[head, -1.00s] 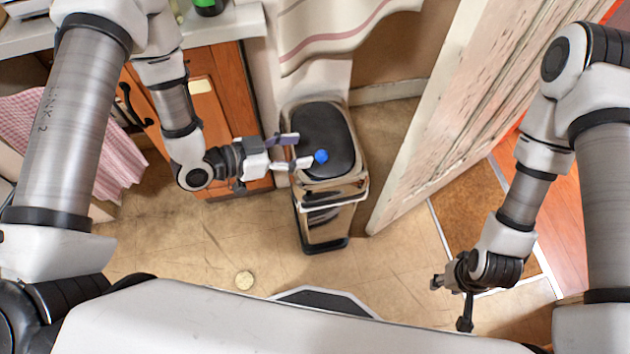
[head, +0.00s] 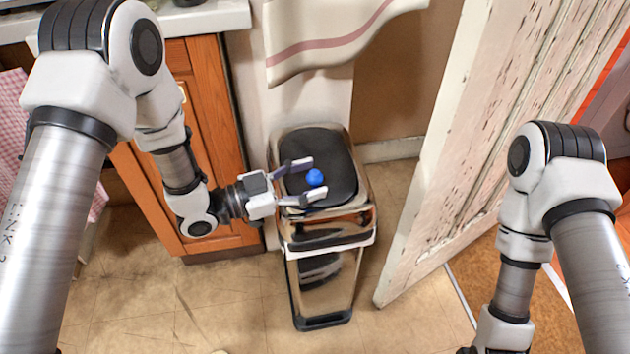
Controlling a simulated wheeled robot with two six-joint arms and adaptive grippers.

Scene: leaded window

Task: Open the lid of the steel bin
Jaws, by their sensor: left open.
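The steel bin (head: 308,282) stands upright on the floor in the middle of the head view, shiny with a dark base. Its lid (head: 330,152) has a black top in a steel rim and looks shut. A small blue ball-shaped knob (head: 314,177) shows over the lid's black top. My left gripper (head: 317,178) reaches in from the left over the lid. It is open, with one finger on each side of the blue knob; I cannot tell whether they touch it. My right arm's wrist shows at the bottom right, but its gripper is cut off by the frame edge.
A wooden cabinet (head: 215,110) stands left of the bin under a pale worktop (head: 215,17). A striped cloth (head: 330,35) hangs behind the bin. A worn white door (head: 455,150) stands to the right. Tiled floor (head: 235,315) is clear in front.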

